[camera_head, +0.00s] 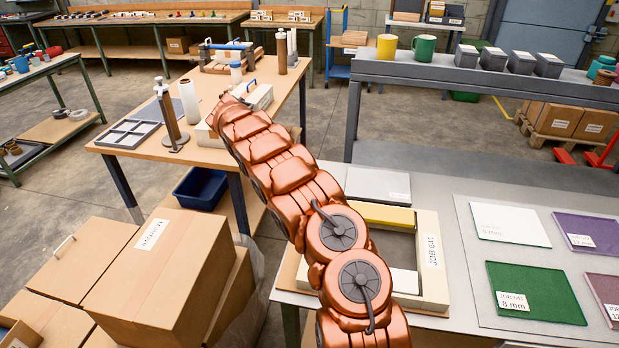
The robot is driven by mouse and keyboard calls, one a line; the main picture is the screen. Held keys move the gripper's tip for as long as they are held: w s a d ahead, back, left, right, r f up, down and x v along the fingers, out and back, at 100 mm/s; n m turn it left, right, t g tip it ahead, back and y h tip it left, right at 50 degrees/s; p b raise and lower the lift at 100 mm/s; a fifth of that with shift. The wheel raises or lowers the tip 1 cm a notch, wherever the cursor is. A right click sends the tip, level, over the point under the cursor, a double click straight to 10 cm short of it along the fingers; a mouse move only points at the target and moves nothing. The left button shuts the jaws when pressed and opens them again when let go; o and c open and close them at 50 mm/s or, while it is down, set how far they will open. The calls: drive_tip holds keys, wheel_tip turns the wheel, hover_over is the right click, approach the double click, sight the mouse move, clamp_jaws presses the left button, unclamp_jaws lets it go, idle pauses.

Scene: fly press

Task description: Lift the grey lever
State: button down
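My copper-coloured arm reaches from the bottom centre up and left to the wooden bench (225,165). The arm's far end is over the bench, and my gripper is hidden behind it, so its fingers do not show. I cannot pick out the grey lever with certainty. A brown post with a silver top (168,112) stands upright on the bench, left of the arm's end. A blue-topped frame (228,46) stands further back on the bench.
A grey sectioned tray (125,134) and a white cylinder (189,102) are on the bench. A grey worktable (455,290) with coloured sheets is at right. Cardboard boxes (155,275) fill the lower left. A blue bin (201,188) is under the bench.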

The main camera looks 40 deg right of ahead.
drive_tip(key=shift+s, duration=0.1)
drive_tip(key=c, duration=0.6)
unclamp_jaws()
drive_tip(key=shift+c, duration=0.2)
drive_tip(key=shift+f+b, duration=0.1)
drive_tip(key=shift+b, duration=0.55)
